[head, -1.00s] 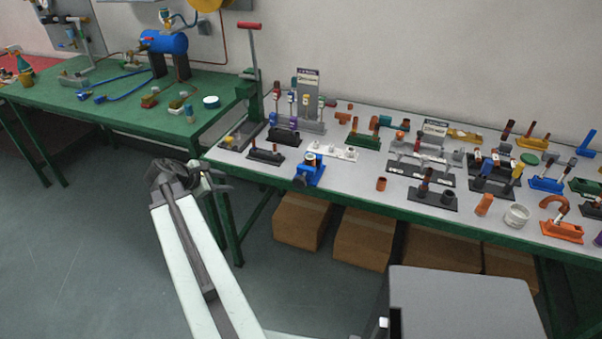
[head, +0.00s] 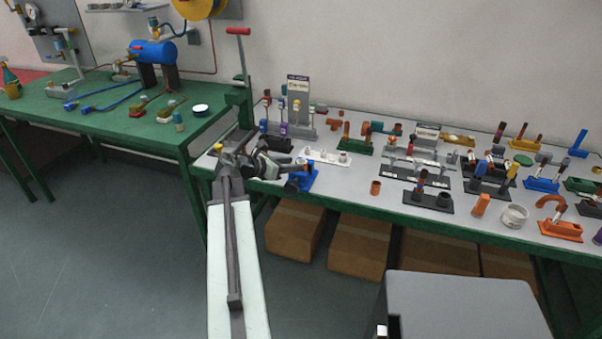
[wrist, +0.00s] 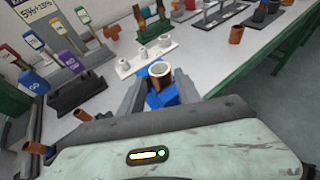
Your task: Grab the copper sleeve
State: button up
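My gripper (head: 284,172) is over the front left part of the right-hand table. In the wrist view, its two grey fingers (wrist: 160,90) are open, with a gap between them. In the head view, the gripper hides this sleeve and part of the blue holder (head: 307,181). Another short copper-coloured sleeve (head: 376,188) stands loose on the table; it also shows in the wrist view (wrist: 236,34).
A white rack (head: 328,157) with small pale fittings stands just behind the blue holder. Dark racks with pipe parts (head: 428,200) fill the right. Boxes (head: 293,228) lie below.

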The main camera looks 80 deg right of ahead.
jog(key=x, duration=0.3)
jog(key=shift+f+b, duration=0.1)
jog(key=shift+b, duration=0.2)
jog(key=shift+w, duration=0.1)
grip_shut()
notch_tip(320, 180, up, 10)
jog(key=p, duration=1)
